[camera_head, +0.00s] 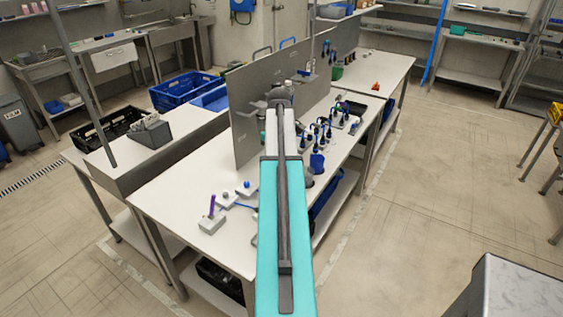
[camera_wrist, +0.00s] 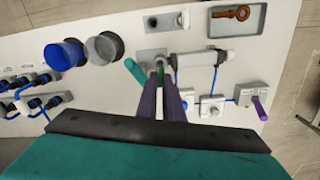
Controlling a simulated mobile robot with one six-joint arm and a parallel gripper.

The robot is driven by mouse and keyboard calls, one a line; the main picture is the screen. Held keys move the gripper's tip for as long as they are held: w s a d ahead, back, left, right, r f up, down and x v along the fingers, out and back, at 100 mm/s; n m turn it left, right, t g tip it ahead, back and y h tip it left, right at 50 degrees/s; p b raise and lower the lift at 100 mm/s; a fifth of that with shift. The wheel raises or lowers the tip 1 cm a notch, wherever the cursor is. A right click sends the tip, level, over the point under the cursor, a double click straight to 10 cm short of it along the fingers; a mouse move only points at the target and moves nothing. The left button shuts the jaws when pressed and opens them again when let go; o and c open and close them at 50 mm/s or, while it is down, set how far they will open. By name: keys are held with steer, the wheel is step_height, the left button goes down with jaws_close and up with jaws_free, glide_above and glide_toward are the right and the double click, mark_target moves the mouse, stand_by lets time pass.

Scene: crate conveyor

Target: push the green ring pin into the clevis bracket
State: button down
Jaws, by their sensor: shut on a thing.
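In the wrist view my gripper (camera_wrist: 162,80) reaches down over the white table with its two dark fingers close together. A small green part, apparently the green ring pin (camera_wrist: 160,72), shows between the fingertips, and my gripper is shut on it. Its ring and lower end are mostly hidden. A grey metal piece (camera_wrist: 150,56), possibly the clevis bracket, lies just beyond the fingertips. I cannot tell whether the pin touches it or is in it. In the head view my arm hides the fingertips and pin.
A teal cylinder (camera_wrist: 135,70) and a grey cylinder (camera_wrist: 200,66) flank the fingertips. A blue cup (camera_wrist: 65,54) and black-and-blue plugs stand left. A grey block with a purple pin (camera_wrist: 260,107) stands right. A grey tray (camera_wrist: 212,22) holds an orange-brown part. An upright panel (camera_head: 245,130) edges the table.

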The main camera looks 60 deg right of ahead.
steer(key=shift+f, duration=2.4)
stand_by(3.1)
steer(key=c, duration=1.3)
jaws_free()
steer(key=shift+o, duration=0.2)
steer(key=shift+r, duration=0.15)
steer(key=shift+r+p, duration=1.75)
steer(key=shift+r, duration=1.15)
